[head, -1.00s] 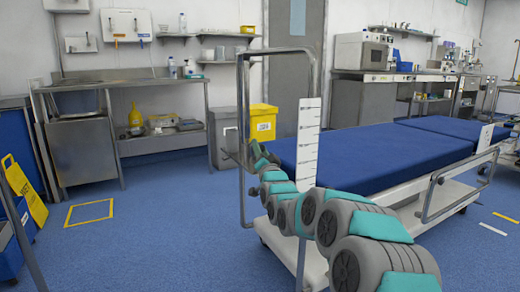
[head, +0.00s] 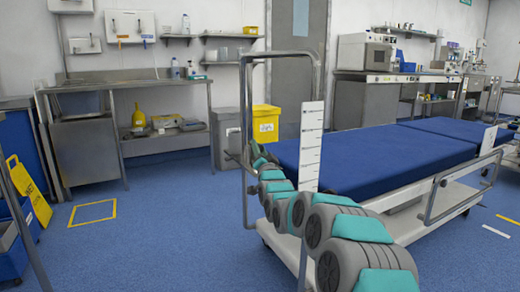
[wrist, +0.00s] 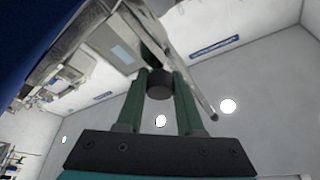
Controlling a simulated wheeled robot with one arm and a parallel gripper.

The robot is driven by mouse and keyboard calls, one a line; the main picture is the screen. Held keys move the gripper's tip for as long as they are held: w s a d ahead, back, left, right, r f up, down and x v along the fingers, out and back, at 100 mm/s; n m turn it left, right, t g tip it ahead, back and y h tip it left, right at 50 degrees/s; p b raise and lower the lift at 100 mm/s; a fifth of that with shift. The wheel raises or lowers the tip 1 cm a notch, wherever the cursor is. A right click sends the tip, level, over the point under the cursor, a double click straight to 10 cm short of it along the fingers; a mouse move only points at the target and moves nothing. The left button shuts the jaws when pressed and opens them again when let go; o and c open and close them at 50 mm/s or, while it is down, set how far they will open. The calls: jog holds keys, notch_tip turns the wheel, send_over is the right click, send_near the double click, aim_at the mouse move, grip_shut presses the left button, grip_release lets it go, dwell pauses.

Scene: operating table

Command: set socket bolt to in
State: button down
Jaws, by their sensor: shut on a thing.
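The socket bolt looks like a short dark round knob (wrist: 159,88) in the wrist view. It sits between the two green fingers of my gripper (wrist: 160,76), which are shut on it near their tips. A metal bar and pale panel of the table lie just beyond the fingers. In the head view my arm reaches to the upright metal frame at the near end of the operating table (head: 375,158). There the fingertips and the bolt are too small and hidden to make out.
A metal hoop frame (head: 247,110) and a white marked plate (head: 308,147) rise close to my arm. A yellow bin (head: 265,124) stands behind the frame. A steel sink bench (head: 90,122) is at the left.

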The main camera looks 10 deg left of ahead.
jog(key=c, duration=0.5)
grip_release()
jog(key=v, duration=0.7)
jog(key=shift+s+d+f+p, duration=0.1)
jog(key=shift+s+f+p, duration=0.05)
jog(key=shift+s+p, duration=0.15)
